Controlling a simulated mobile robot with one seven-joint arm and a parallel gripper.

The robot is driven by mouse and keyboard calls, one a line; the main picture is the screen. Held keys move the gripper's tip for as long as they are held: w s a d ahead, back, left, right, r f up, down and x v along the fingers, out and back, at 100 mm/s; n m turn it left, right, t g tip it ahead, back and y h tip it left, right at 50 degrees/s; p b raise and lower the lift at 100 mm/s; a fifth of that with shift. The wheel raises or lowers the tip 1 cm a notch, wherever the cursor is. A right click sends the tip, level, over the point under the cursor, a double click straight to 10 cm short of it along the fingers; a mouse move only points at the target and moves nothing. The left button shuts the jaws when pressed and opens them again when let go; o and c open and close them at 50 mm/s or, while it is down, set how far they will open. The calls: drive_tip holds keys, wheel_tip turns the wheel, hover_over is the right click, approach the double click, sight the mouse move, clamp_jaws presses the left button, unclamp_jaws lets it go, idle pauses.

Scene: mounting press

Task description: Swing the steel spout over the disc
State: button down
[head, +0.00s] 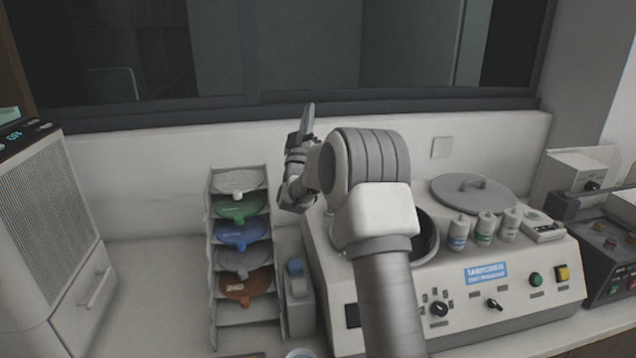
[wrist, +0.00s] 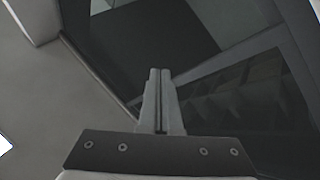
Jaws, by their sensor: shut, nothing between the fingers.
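My gripper (wrist: 159,72) is shut and empty in the wrist view, its two fingers side by side. In the head view my gripper (head: 307,122) points up in front of the wall and window, above the back left of the grinding machine. The machine (head: 521,281) is a pale box with knobs and buttons. On its left side a dark round bowl (head: 428,238) shows only in part behind my arm. The steel spout cannot be made out; my arm covers that area. The disc in the bowl cannot be told either.
A rack (head: 213,282) with several coloured discs stands left of the machine. Several small bottles (head: 484,228) and a round grey lid (head: 472,191) sit on the machine's top. A pale cabinet (head: 48,215) is at far left. Dark equipment (head: 605,240) stands at right.

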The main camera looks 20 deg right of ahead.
drive_tip(key=s+d+f+n+g+y+p, duration=0.25)
drive_tip(key=s+f+n+g+y, duration=0.35)
drive_tip(key=s+f+n+y, duration=1.05)
drive_tip(key=w+a+n+p, duration=0.2)
drive_tip(key=w+n, duration=0.2)
drive_tip(key=w, duration=0.7)
drive_tip(key=shift+w+f+p, duration=0.3)
drive_tip(key=shift+w+p, duration=0.05)
drive_tip(key=shift+p, duration=0.05)
drive_tip(key=shift+f+m+b, duration=0.2)
drive_tip(key=shift+m+b, duration=0.05)
drive_tip(key=shift+b, duration=0.8)
